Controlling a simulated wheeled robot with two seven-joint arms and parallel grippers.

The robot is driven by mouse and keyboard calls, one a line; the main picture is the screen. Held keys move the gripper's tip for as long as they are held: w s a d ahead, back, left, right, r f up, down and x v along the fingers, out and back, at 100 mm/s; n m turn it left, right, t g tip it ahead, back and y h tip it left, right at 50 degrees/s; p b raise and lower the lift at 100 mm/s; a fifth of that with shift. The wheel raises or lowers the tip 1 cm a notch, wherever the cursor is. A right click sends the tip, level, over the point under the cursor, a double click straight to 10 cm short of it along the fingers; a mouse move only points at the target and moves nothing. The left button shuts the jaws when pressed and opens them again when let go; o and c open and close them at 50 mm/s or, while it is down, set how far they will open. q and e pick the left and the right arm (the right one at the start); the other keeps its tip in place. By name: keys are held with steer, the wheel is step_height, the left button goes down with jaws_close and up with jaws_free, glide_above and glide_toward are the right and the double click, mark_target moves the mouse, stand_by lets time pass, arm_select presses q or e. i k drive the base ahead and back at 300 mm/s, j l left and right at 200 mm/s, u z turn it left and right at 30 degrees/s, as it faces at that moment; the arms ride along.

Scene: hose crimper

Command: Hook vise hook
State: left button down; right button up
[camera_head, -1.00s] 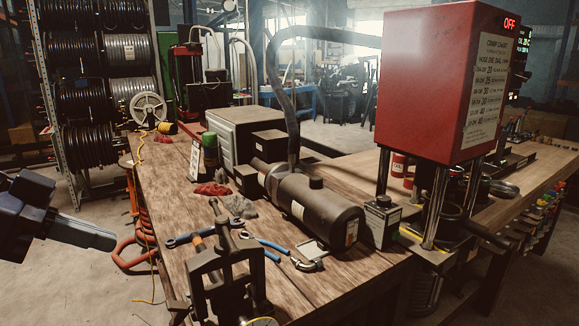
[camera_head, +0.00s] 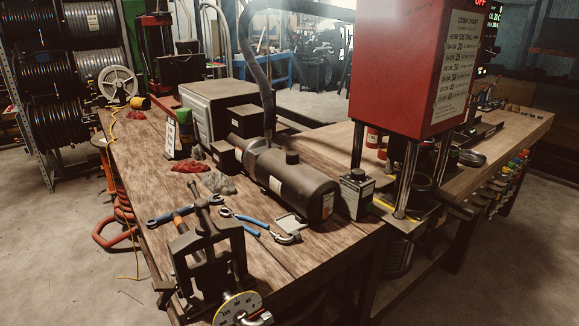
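The dark metal vise (camera_head: 207,262) stands at the near end of the wooden workbench (camera_head: 140,195), with an upright screw on top. At its foot is a round yellow-rimmed dial (camera_head: 238,309) with markings, and a shiny metal piece (camera_head: 262,319) beside it, cut by the bottom edge. I cannot single out a hook on the vise with certainty. Neither of my grippers is in view.
Blue-handled pliers (camera_head: 240,222) and a silver clamp-like tool (camera_head: 286,238) lie behind the vise. A dark cylinder motor (camera_head: 290,185) and the red crimper (camera_head: 405,70) stand farther right. Red and grey rags (camera_head: 190,166) lie mid-bench.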

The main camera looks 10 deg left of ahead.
mark_target(168, 288)
steer(key=u, duration=1.35)
